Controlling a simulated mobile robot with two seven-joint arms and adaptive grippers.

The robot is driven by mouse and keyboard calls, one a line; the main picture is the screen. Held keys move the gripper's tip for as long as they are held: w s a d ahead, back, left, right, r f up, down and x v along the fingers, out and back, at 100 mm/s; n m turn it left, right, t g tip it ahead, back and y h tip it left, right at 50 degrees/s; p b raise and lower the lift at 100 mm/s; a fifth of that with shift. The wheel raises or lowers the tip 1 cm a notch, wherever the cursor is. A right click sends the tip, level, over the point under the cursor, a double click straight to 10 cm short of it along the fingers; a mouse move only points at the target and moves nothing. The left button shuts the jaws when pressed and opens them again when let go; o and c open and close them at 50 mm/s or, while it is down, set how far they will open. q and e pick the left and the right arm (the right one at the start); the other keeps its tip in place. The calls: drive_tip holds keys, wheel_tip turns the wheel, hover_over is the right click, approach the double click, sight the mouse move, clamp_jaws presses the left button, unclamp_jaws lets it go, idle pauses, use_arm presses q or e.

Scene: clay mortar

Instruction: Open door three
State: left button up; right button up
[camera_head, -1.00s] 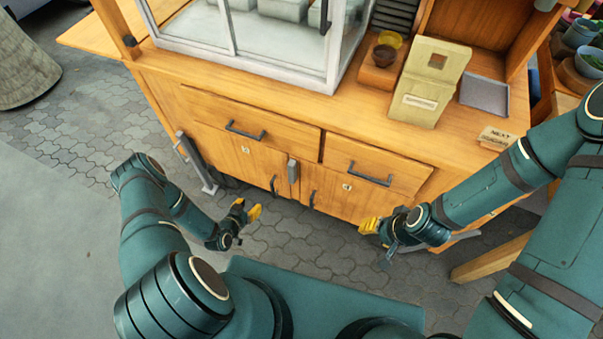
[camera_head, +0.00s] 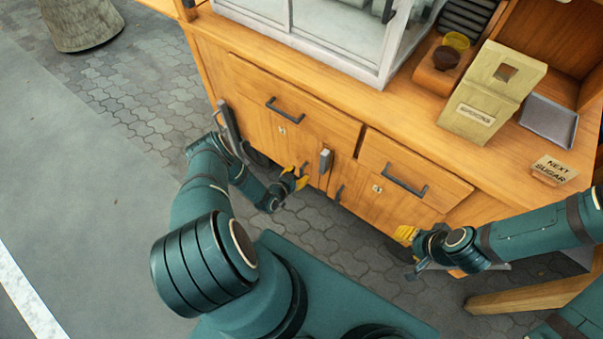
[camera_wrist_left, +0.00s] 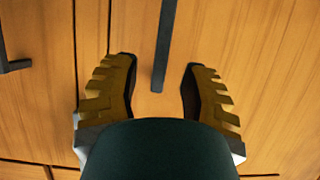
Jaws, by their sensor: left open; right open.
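The wooden cart (camera_head: 330,115) has lower doors below its drawers. Two small dark vertical door handles show, one (camera_head: 304,168) left of a grey latch block (camera_head: 325,161) and one (camera_head: 339,193) right of it. No door number is readable; the doors look shut. My left gripper (camera_head: 298,180) is open just in front of the doors, by the left handle. In the left wrist view its yellow fingers (camera_wrist_left: 160,75) flank the lower end of a dark bar handle (camera_wrist_left: 163,45); contact cannot be told. My right gripper (camera_head: 405,234) is open and empty near the cart's right front.
Two drawers have dark handles, left (camera_head: 285,113) and right (camera_head: 405,182). A grey upright fitting (camera_head: 227,125) stands at the cart's left corner, close to my left arm. A wooden beam (camera_head: 525,292) lies at lower right.

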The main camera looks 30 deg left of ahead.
use_arm(q)
drive_tip(key=shift+x, duration=1.3)
drive_tip(key=shift+r, duration=0.1)
clamp_jaws()
